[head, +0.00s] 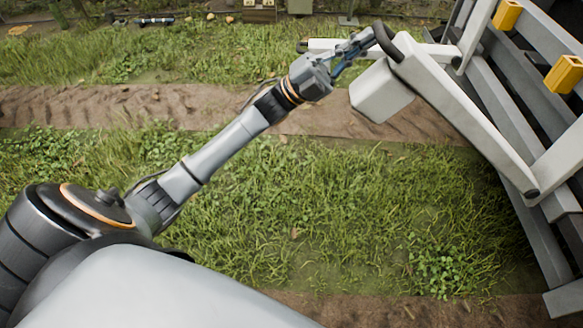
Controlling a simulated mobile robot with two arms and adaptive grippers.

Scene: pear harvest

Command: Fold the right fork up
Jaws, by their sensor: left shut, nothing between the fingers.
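A pale grey fork arm (463,110) with a black curved handle (386,42) and a pale block (379,92) at its outer end juts out from the slatted frame at the right. It slopes from upper left down to a pivot near the frame. A second pale arm (478,32) shows behind it. The frame does not settle which is the right fork. My left gripper (362,42) is at the black handle, its fingers shut with nothing between them; whether they touch the handle is hard to tell. My right gripper is out of view.
The grey slatted frame (497,101) with yellow blocks (564,74) fills the right side. Grass (330,215) and a bare dirt strip (110,105) lie below my arm, clear of objects. Crates (260,11) and small items stand at the far edge.

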